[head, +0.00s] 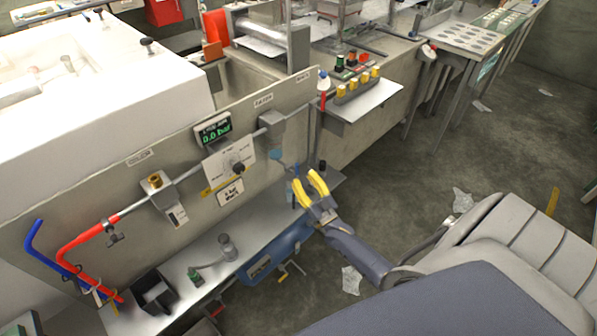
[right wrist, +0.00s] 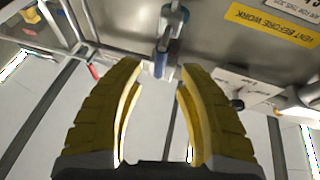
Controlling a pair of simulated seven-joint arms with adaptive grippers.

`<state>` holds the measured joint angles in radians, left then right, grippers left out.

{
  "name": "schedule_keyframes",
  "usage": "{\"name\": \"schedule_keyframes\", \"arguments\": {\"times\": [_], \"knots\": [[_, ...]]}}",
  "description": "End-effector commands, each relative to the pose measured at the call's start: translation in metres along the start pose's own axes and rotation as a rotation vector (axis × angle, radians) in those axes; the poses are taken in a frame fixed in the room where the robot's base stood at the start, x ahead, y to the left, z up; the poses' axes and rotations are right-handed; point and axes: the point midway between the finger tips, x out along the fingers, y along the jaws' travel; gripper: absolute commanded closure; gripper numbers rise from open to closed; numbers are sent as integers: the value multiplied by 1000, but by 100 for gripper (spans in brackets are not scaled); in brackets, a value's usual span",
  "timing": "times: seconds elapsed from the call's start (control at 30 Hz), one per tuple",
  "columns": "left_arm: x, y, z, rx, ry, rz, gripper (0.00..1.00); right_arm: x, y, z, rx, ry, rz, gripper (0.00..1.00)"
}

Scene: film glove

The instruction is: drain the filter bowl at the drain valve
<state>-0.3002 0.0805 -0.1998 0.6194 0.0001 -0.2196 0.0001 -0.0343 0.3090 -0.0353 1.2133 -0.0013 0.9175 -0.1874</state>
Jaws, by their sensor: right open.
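A grey filter unit (head: 271,127) is mounted on the upright panel under a small label. A blue-grey part (head: 277,155) hangs below it and looks like the bowl; I cannot make out the drain valve in the head view. My right gripper (head: 309,188) has yellow fingers and is open, low and to the right of this part. In the right wrist view, a grey fitting with a blue piece (right wrist: 161,62) stands just beyond and between the open fingertips (right wrist: 158,70). Nothing is held between the fingers. My left gripper is not in view.
A display (head: 214,130) reads 0.0 bar. A selector knob (head: 239,168) is on the panel below it. A metal shelf (head: 205,268) runs along the panel's foot, with a black box (head: 153,291) and a small grey cylinder (head: 228,247). Open floor lies to the right.

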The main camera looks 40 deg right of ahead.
Motion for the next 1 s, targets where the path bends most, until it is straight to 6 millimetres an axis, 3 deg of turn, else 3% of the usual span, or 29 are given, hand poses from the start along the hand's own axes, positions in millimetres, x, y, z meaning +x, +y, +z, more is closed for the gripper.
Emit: {"name": "schedule_keyframes", "arguments": {"times": [0.2,0.4,0.63,1.0], "knots": [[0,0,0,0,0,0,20,-38,0,0,1,-2,1,64],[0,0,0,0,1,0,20,-62,0,0,1,-1,0,64],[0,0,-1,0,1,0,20,-73,0,0,0,1,0,64],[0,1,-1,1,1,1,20,-74,0,0,0,1,0,64]]}}
